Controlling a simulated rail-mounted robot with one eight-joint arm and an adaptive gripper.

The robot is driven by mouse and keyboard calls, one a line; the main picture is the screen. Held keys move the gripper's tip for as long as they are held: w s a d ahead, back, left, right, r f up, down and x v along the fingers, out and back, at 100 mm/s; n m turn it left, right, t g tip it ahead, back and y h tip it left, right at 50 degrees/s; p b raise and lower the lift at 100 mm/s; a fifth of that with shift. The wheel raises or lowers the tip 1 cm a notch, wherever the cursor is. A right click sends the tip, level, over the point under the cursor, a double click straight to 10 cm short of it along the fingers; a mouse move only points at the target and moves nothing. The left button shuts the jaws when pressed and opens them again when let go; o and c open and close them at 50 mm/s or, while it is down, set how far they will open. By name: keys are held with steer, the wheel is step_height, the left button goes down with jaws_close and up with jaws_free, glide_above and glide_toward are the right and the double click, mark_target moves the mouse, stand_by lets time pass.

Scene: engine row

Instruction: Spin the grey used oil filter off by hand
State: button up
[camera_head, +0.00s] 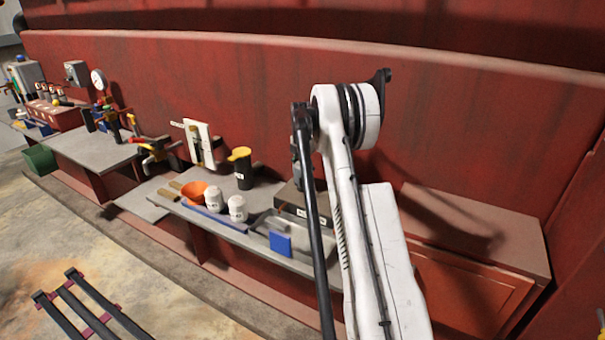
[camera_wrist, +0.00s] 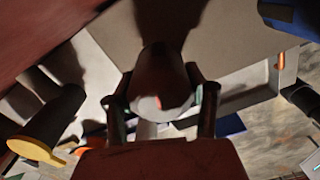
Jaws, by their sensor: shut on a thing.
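In the wrist view my gripper (camera_wrist: 160,103) has one finger on each side of a rounded grey, shadowed body, which I take to be the used oil filter (camera_wrist: 162,82). The gripper is shut on it. The filter's far end is in shadow, and I cannot tell whether it is still threaded on. In the head view my white arm stands in front of the bench, and the filter and gripper tips are hidden behind it.
A tray (camera_head: 310,243) and blue block (camera_head: 280,243) lie closer. A red wall (camera_head: 230,90) rises behind.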

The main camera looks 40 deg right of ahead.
steer(key=n+b, duration=0.1)
steer(key=n, duration=0.2)
steer(key=shift+b, duration=0.3)
steer(key=shift+f+n+b, duration=0.1)
steer(key=shift+n+b, duration=0.35)
steer(key=shift+n, duration=1.35)
steer(key=o, duration=1.5)
